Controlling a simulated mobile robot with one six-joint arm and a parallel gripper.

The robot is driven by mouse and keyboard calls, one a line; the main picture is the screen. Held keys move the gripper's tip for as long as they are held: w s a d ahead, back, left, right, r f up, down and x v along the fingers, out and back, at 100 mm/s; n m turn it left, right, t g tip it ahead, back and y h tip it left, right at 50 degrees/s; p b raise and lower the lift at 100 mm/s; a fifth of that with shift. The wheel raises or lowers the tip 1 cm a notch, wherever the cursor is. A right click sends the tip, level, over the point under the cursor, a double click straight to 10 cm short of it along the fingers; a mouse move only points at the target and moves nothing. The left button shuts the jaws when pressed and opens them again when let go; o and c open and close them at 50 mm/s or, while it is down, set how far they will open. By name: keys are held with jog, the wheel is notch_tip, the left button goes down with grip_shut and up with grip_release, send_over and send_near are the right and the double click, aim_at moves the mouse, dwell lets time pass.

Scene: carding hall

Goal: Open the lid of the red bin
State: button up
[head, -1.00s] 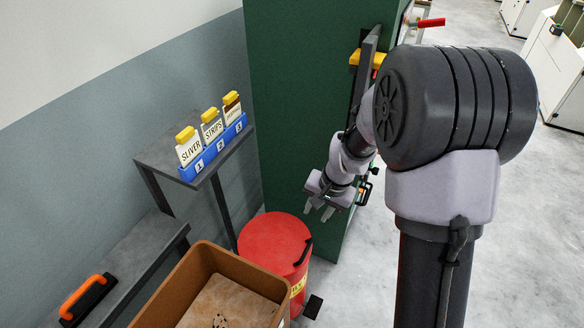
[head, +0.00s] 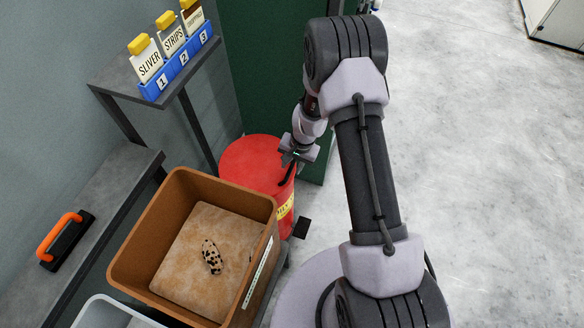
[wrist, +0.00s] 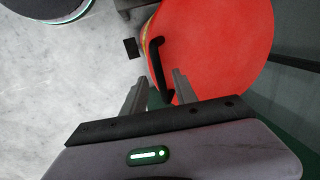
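The red bin (head: 254,163) stands on the floor between the brown crate and the green cabinet. Its round red lid (wrist: 215,45) looks shut, with a black handle (wrist: 160,66) at its rim. A yellow label (head: 285,207) is on the bin's side. My gripper (wrist: 160,82) is open and empty, close to the handle. In the wrist view the handle's end lies between the two fingers; I cannot tell whether they touch it. In the head view my gripper (head: 290,161) is over the near right edge of the lid. A black pedal (head: 303,228) sits low beside the bin.
A brown crate (head: 152,232) holding a spotted object (head: 212,257) stands just before the bin. A shelf (head: 112,77) with labelled cards is at the left, above a lower bench (head: 30,285) with an orange-handled tool (head: 66,240). The floor (head: 470,150) at right is clear.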

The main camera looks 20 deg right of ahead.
jog(key=shift+f, duration=0.15)
grip_shut()
dwell(1.4)
